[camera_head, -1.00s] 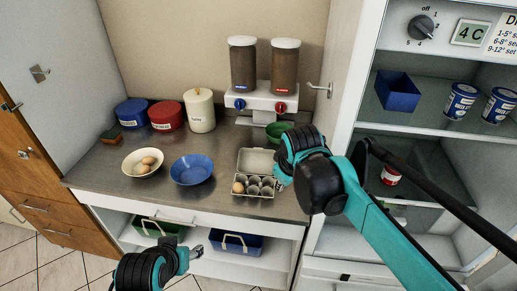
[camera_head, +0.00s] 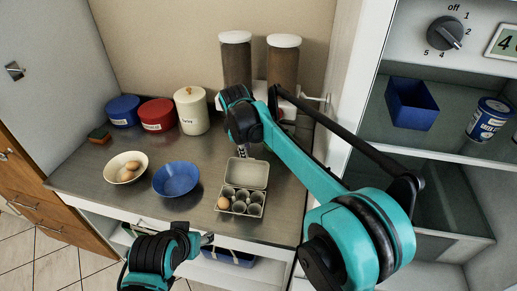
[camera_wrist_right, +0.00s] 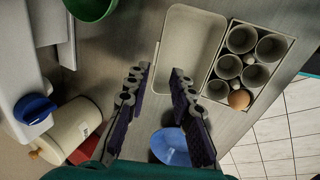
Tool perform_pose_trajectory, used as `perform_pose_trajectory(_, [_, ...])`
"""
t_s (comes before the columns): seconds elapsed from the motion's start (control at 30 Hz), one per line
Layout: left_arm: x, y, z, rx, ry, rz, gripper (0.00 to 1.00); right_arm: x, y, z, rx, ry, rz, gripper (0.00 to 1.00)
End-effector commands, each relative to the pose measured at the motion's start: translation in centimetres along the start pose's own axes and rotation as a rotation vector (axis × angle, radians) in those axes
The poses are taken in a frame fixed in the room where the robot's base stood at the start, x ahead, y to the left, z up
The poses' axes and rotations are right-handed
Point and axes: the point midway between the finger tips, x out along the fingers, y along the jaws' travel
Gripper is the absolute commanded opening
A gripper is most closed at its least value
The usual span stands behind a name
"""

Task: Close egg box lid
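The grey egg box (camera_head: 241,202) stands open on the metal counter, its lid (camera_head: 247,173) tipped back toward the wall. One brown egg (camera_head: 223,203) sits in its front left cup; the other cups look empty. In the right wrist view the lid (camera_wrist_right: 187,48) lies beyond my right gripper (camera_wrist_right: 160,80), and the cups with the egg (camera_wrist_right: 239,99) are to the right. The right gripper's two fingers are apart with nothing between them. In the head view it is above and behind the lid, largely hidden by its arm. My left gripper (camera_head: 207,239) is low in front of the counter; its fingers are unclear.
A blue bowl (camera_head: 176,180) and a cream bowl with eggs (camera_head: 126,167) stand left of the egg box. Canisters (camera_head: 191,110) and two dispensers (camera_head: 235,60) line the back. The open fridge (camera_head: 440,150) is at the right.

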Motion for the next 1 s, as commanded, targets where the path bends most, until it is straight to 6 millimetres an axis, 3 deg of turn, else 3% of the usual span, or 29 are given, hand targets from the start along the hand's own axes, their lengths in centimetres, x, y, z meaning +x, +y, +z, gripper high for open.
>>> perform_pose_trajectory(0.27, [0.5,0.0,0.4,0.000,-0.001,0.000,0.54,1.6,0.0,-0.3,-0.011,-0.001,-0.002,0.23])
perform_pose_trajectory(0.63, [2.2,0.0,1.6,0.000,0.000,0.000,0.54,7.3,-0.1,-0.3,-0.009,0.000,-0.001,0.23])
perform_pose_trajectory(0.97, [2.3,0.0,1.7,0.000,0.000,0.000,0.54,7.9,0.0,-0.3,-0.010,0.000,-0.001,0.23])
perform_pose_trajectory(1.0, [2.3,0.0,1.7,0.000,0.000,0.000,0.54,7.9,0.0,-0.3,-0.010,0.000,-0.001,0.13])
